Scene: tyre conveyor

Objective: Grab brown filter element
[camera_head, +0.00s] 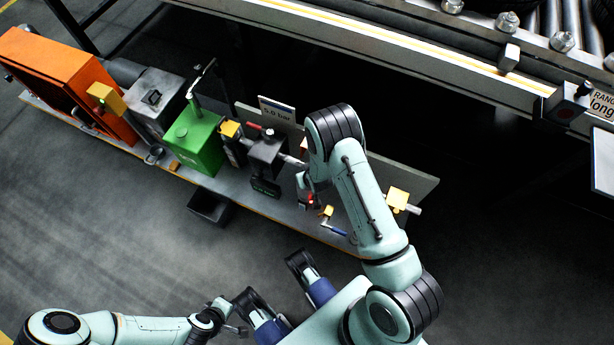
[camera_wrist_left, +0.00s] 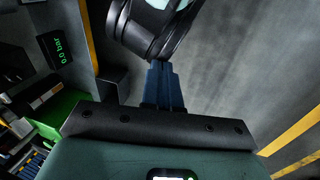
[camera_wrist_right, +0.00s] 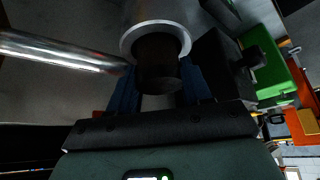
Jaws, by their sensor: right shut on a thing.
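The brown filter element (camera_wrist_right: 160,62) is a dark brown cylinder in the right wrist view. Its upper end sits inside the pale ring of a grey cylindrical housing (camera_wrist_right: 160,25). My right gripper (camera_wrist_right: 160,88) has its blue fingers on either side of the element and is shut on it. In the head view my right gripper (camera_head: 309,190) is at the bench, partly hidden by its own arm, and the element cannot be made out there. My left gripper (camera_wrist_left: 163,85) has its blue fingers together, with nothing seen between them. It is low in front, away from the bench.
The narrow bench (camera_head: 290,215) carries an orange cabinet (camera_head: 70,85), a grey box (camera_head: 150,95), a green box (camera_head: 195,140) and a black unit (camera_head: 267,150). A metal pipe (camera_wrist_right: 60,52) runs beside the housing. The conveyor (camera_head: 400,55) stands behind. Open floor (camera_head: 90,220) lies in front.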

